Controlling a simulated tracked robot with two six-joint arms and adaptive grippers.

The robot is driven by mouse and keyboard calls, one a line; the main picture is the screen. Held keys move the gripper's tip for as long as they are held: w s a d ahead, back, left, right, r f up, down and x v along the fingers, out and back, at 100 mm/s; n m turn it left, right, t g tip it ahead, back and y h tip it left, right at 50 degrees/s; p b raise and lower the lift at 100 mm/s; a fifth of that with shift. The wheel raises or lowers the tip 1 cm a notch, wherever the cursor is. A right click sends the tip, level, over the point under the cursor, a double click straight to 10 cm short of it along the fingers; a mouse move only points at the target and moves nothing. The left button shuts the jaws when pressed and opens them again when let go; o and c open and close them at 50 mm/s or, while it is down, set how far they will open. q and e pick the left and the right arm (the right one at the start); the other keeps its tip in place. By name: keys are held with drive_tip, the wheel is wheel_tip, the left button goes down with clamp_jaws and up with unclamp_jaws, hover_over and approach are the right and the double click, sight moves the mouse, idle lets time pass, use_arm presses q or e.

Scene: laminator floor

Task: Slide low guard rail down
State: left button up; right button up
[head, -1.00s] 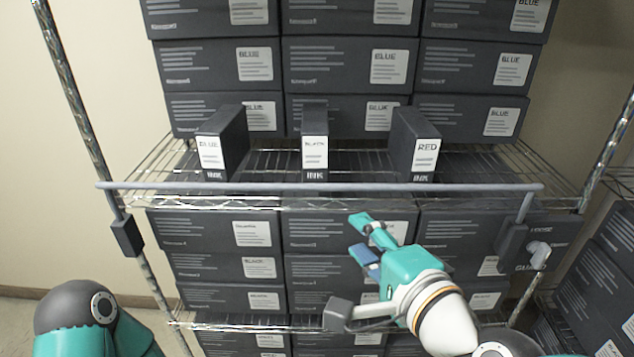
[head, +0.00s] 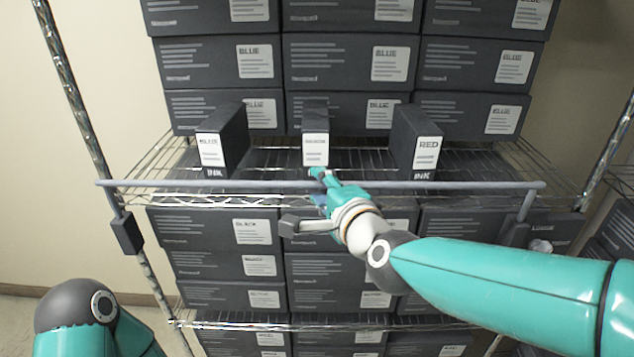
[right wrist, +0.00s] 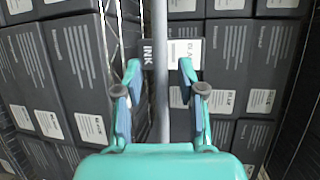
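The guard rail (head: 230,185), a thin grey bar, runs level across the front of the middle wire shelf, with a bracket at each end post. My right gripper (head: 319,187) is at the rail's middle, in front of the black ink box. In the right wrist view the rail (right wrist: 160,35) runs upright between the two fingers of the right gripper (right wrist: 160,75). The fingers are open, one on each side, with a gap to the bar. My left gripper is out of view; only part of my left arm shows at lower left.
A blue ink box (head: 222,140), a black ink box (head: 315,140) and a red ink box (head: 416,142) stand behind the rail on the wire shelf (head: 270,160). Stacked dark cartons (head: 215,230) fill the shelf below; more stand behind the ink boxes.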

drive_tip(key=shift+w+a+f, duration=0.15)
drive_tip(key=shift+w+a, duration=0.1)
drive_tip(key=shift+w, duration=0.35)
clamp_jaws()
